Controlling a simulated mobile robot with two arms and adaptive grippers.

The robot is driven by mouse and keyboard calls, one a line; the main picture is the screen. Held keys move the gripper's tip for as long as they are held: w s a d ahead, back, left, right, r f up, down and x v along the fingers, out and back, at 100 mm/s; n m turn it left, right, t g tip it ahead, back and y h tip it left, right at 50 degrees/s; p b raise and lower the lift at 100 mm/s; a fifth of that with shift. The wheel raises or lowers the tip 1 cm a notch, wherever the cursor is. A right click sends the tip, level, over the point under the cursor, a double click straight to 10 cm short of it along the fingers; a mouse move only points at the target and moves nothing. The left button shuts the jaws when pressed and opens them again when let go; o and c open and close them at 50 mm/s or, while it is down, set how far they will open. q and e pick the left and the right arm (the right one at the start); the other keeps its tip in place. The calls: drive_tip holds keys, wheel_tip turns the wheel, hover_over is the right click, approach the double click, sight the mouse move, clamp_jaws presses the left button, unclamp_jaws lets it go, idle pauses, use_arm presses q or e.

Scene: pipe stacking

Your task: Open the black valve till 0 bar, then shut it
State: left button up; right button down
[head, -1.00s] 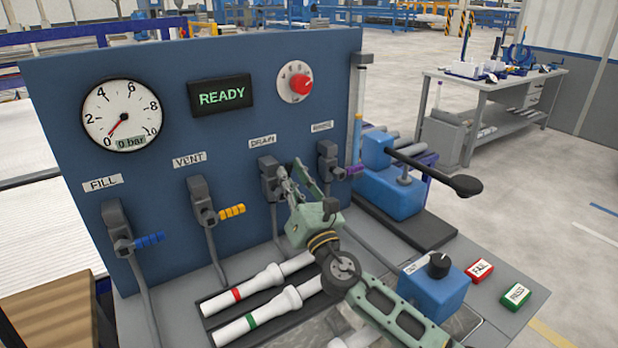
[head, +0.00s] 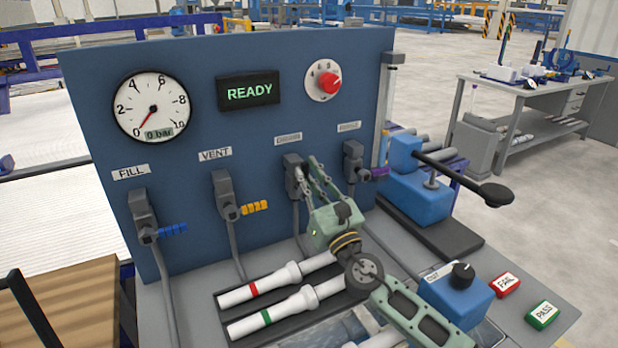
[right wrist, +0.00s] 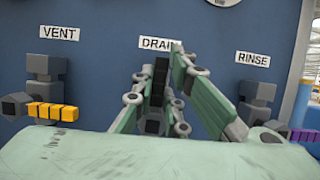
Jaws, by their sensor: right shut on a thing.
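The black valve under the DRAIN label (head: 288,139) is the third of the row on the blue panel (head: 200,150). Its body (head: 292,172) shows in the head view, with its handle largely hidden by my right gripper (head: 310,178). In the right wrist view the black handle (right wrist: 161,75) stands upright between the two green fingers, and the gripper is shut on it. The round gauge (head: 152,106) has its needle at 0, and its display reads 0 bar. My left gripper is not in view.
The blue-handled FILL valve (head: 150,225) and yellow-handled VENT valve (head: 232,205) are to the left; the purple-handled RINSE valve (head: 358,168) is close on the right. White pipes (head: 275,285) lie below. A blue press (head: 425,195) with a long black lever stands right.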

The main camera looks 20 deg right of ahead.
drive_tip(key=shift+a+f, duration=0.2)
drive_tip(key=shift+a, duration=0.05)
drive_tip(key=c, duration=1.8)
unclamp_jaws()
drive_tip(key=shift+s+a, duration=0.1)
drive_tip(key=v, duration=1.2)
drive_tip(key=shift+r, duration=0.15)
